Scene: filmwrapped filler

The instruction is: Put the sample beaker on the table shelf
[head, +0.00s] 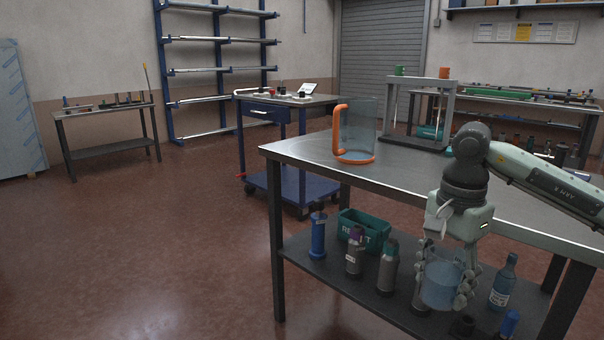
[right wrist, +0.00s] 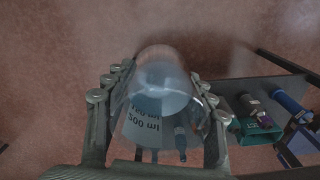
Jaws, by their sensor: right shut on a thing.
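The sample beaker (head: 440,284) is clear, with blue contents. My right gripper (head: 446,292) is shut on it, with a finger on each side. In the right wrist view, the beaker (right wrist: 158,105) shows dark ml markings between the fingers, with red floor beyond it. It is held in front of the metal table (head: 400,178), below the top's height. The table's lower shelf (head: 340,277) is behind the beaker in the head view and carries several bottles. In the wrist view, this shelf (right wrist: 240,88) lies to the right. My left gripper is not in view.
A large clear jug (head: 358,128) with orange handle and base stands on the tabletop near a grey riser (head: 432,84). On the lower shelf are a green bin (head: 362,230), a blue bottle (head: 503,283) and several flasks. A blue cart (head: 290,185) stands behind.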

